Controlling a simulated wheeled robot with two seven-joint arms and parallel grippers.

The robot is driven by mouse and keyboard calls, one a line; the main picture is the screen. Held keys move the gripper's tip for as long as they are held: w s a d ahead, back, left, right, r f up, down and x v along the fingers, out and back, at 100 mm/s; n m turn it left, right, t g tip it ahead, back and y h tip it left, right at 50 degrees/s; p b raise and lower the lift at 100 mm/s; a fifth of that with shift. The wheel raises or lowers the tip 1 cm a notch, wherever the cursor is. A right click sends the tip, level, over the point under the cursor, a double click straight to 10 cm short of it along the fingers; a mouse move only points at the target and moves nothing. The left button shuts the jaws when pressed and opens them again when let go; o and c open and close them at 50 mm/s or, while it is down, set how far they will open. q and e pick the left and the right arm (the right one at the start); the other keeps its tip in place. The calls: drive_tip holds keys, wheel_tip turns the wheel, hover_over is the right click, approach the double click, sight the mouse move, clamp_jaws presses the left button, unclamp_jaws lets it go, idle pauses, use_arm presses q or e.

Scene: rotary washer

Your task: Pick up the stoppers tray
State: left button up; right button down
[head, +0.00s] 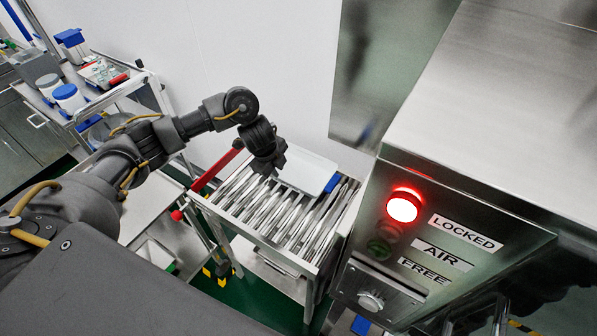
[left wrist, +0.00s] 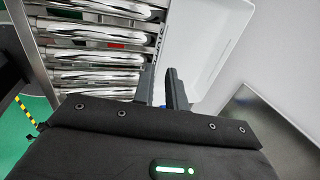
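A white tray (head: 306,170) lies on the roller rack, near its back end by the wall. It has a blue piece (head: 332,183) at its right end. In the left wrist view the tray (left wrist: 200,45) is at the upper middle, with its near edge close to my fingers. I cannot make out any stoppers in it. My left gripper (head: 270,168) is at the tray's left end, low over the rollers. In the left wrist view its two fingers (left wrist: 161,72) are apart, with a gap between them; whether they touch the tray is unclear. My right gripper is out of view.
The metal roller rack (head: 262,222) has a red lever (head: 215,172) on its left. A steel machine with a lit red lamp (head: 403,206) and a "LOCKED" label stands to the right. A cart (head: 110,98) with blue-lidded containers is at the upper left.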

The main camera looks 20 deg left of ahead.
sight(282, 180)
use_arm(q)
drive_tip(key=b+x, duration=0.2)
drive_tip(key=x, duration=0.2)
drive_tip(key=shift+f, duration=0.25)
drive_tip(key=shift+w+f, duration=0.1)
drive_tip(key=shift+f, duration=0.15)
drive_tip(key=b+x, duration=0.2)
drive_tip(key=x, duration=0.2)
drive_tip(key=shift+f, duration=0.2)
drive_tip(key=shift+w+f, duration=0.15)
drive_tip(key=shift+f, duration=0.1)
drive_tip(key=shift+c, duration=1.3)
clamp_jaws()
